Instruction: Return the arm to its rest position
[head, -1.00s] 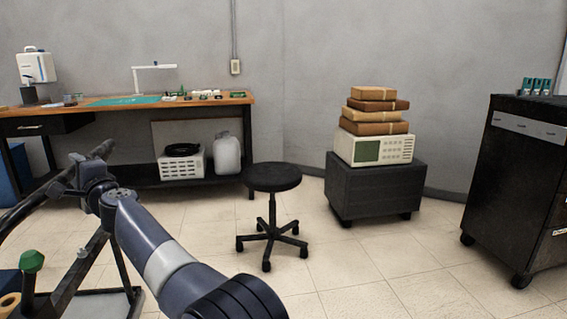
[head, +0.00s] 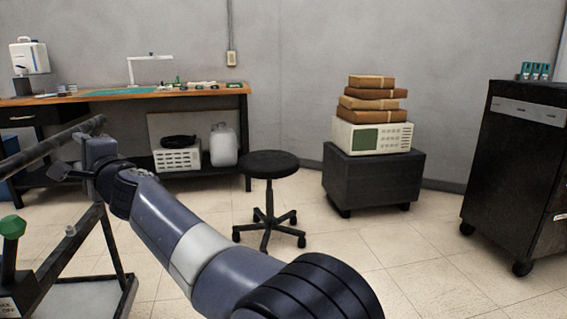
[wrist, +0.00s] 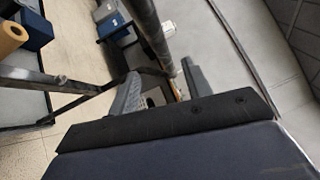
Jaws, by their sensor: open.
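My arm (head: 205,255) reaches from the bottom right up to the left in the head view. My gripper (head: 62,174) is at its far end, small and partly hidden by the wrist, close to a dark metal bar in the picture. In the wrist view the two grey fingers of my gripper (wrist: 160,90) stand apart with nothing held. A dark round bar (wrist: 152,38) crosses the picture just beyond the fingers. I cannot tell whether it touches them.
A dark metal frame (head: 115,255) with a green-knobbed part (head: 13,228) stands at left, close to my arm. A black stool (head: 269,165) stands mid-floor. A workbench (head: 235,90), a box with stacked parcels (head: 372,182) and a black cabinet (head: 505,170) stand behind. Floor at front right is clear.

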